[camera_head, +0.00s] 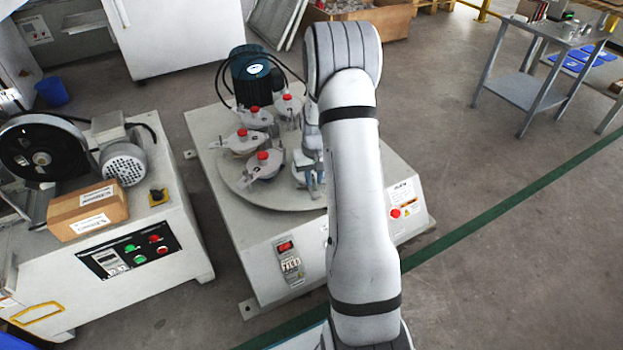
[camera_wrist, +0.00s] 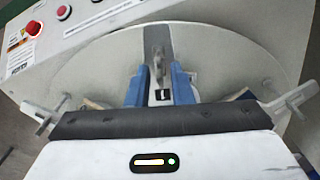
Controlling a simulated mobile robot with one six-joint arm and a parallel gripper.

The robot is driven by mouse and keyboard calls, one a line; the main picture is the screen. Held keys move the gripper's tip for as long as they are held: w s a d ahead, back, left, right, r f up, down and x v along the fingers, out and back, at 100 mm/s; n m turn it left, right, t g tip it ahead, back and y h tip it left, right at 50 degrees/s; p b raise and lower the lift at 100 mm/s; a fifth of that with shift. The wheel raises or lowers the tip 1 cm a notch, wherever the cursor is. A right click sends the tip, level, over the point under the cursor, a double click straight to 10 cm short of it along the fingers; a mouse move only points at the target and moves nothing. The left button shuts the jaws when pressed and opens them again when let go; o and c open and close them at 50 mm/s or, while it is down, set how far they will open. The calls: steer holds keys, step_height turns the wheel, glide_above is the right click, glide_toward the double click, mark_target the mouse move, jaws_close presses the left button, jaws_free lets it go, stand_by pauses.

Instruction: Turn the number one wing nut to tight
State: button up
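The wing nut (camera_wrist: 158,68) shows in the wrist view as a narrow grey piece on a grey arm near the middle of the round plate's front part. A small black label with a white mark (camera_wrist: 162,95), which looks like a 1, lies just below it. My gripper (camera_wrist: 158,72) has its two blue fingers on either side of the wing nut, with a gap showing on each side. The fingers look open and not pressed on it. In the head view my gripper (camera_head: 311,172) is over the right part of the plate, partly hidden behind my arm.
The round plate (camera_head: 240,190) sits on a light machine. Several clamps with red knobs (camera_head: 263,156) stand on its left part. A red button (camera_wrist: 33,28) is at the machine's corner. A black-and-teal motor (camera_head: 250,72) stands behind. A second machine with a cardboard box (camera_head: 88,208) is at left.

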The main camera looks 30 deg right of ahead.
jaws_close()
steer(key=shift+a, duration=0.3)
steer(key=shift+d, duration=0.2)
steer(key=shift+m, duration=0.3)
steer(key=m+p, duration=0.2)
steer(key=shift+r+m, duration=0.1)
steer(key=shift+m, duration=0.2)
steer(key=m+p, duration=0.2)
steer(key=m, duration=0.3)
steer(key=shift+d+p, duration=0.1)
steer(key=shift+p, duration=0.2)
steer(key=m+p, duration=0.1)
steer(key=m, duration=0.4)
steer(key=m+p, duration=0.1)
steer(key=m, duration=0.3)
steer(key=shift+m, duration=0.3)
